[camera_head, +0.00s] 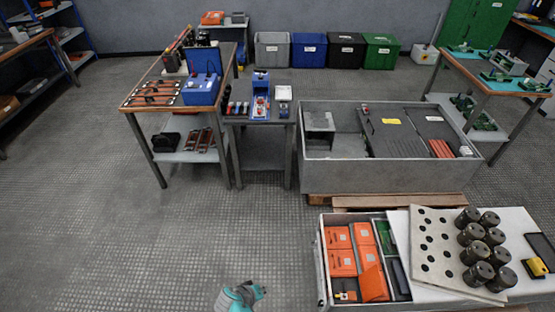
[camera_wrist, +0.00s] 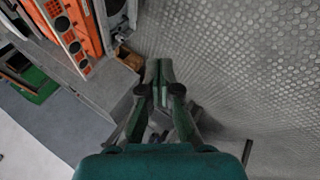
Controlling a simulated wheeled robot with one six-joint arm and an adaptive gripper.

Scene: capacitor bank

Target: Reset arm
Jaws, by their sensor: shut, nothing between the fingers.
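My gripper shows at the bottom of the head view (camera_head: 258,290), teal and grey, low over the floor and left of the grey box with orange units. In the wrist view my gripper (camera_wrist: 160,72) points away from the camera with its two fingers together and nothing between them. An orange unit (camera_wrist: 72,25) and the box's grey wall lie to its left in that view, apart from the fingers. Most of the arm is out of the head view.
The open grey box (camera_head: 321,262) holds orange units (camera_head: 340,262). A perforated plate (camera_head: 436,255) and several dark cylinders (camera_head: 472,234) lie right of it. A large grey cabinet (camera_head: 380,178) lies behind. A workbench (camera_head: 128,102) stands back left. The patterned floor (camera_head: 120,230) at left is clear.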

